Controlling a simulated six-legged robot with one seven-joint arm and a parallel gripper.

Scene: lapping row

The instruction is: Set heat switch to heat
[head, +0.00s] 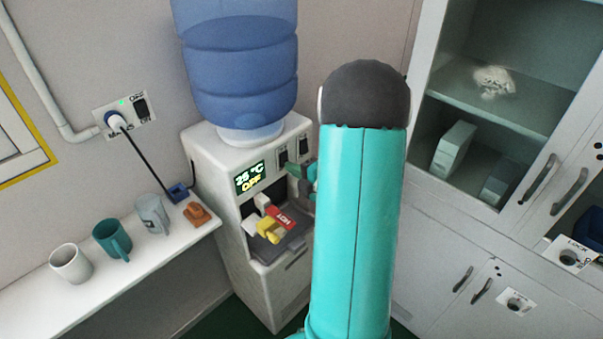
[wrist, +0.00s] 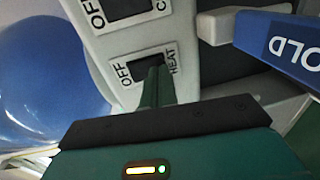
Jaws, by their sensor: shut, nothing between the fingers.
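The heat switch (wrist: 128,66) is a dark rocker in a pale panel, labelled OFF at its left and HEAT at its right in the wrist view. My gripper (wrist: 157,78) is shut, its narrow green fingertips over the HEAT side of the rocker and hiding part of it. I cannot tell whether they touch it. In the head view, my gripper (head: 297,170) is at the front of the white water dispenser (head: 213,158), largely hidden behind my arm. The dispenser display (head: 250,178) reads 25 °C and OFF.
Another rocker (wrist: 125,8) with an OFF label is just above in the wrist view. A blue cold lever (wrist: 280,42) is at the right. A shelf with cups (head: 112,240) is left; cabinets (head: 445,240) stand right.

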